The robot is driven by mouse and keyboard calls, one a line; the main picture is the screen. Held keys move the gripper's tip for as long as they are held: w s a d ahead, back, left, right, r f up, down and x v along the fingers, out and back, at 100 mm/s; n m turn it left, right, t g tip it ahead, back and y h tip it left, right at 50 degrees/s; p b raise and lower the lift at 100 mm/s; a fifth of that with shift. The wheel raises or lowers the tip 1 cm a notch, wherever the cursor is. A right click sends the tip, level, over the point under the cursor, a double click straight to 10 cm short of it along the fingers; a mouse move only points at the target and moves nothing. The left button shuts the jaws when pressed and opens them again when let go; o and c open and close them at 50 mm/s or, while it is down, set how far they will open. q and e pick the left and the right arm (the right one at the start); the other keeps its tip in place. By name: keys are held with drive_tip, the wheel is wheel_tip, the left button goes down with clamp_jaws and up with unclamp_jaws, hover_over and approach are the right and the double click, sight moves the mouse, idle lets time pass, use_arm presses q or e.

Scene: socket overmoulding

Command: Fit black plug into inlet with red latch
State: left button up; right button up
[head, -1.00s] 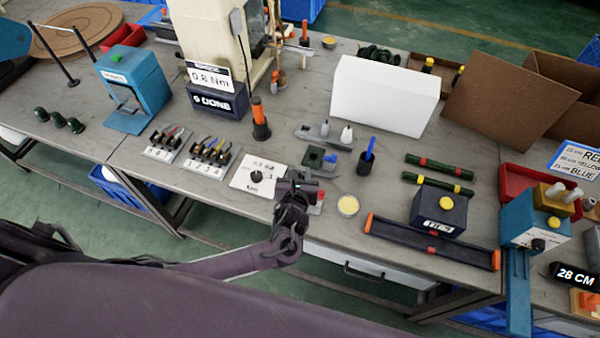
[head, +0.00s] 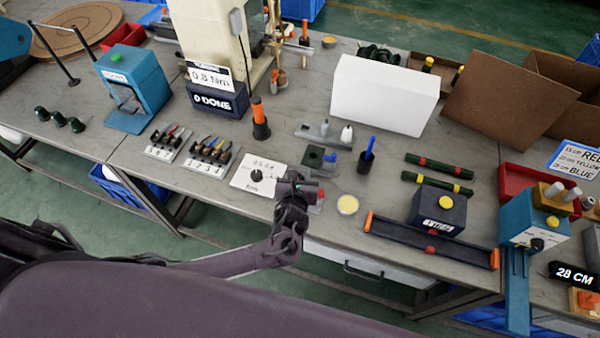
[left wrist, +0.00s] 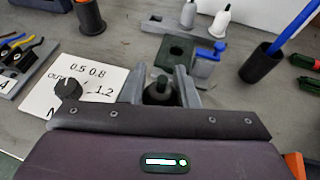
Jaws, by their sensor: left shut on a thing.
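My left gripper (head: 298,183) is over the front edge of the table. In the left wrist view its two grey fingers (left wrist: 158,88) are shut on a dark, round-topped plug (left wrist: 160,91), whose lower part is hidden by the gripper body. A small part with a red latch (head: 321,195) stands just right of the gripper in the head view, mostly hidden behind it. Whether the plug touches it cannot be told. My right gripper is not in view.
A white dial card (head: 262,176) lies left of the gripper. Boards of coloured leads (head: 211,157) are farther left. A white box (head: 385,95) is behind.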

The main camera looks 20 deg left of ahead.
use_arm(q)
drive_tip(key=shift+f+b, duration=0.6)
drive_tip(key=shift+f, duration=0.55)
drive_tip(key=o, duration=1)
drive_tip(key=shift+v, duration=3.9)
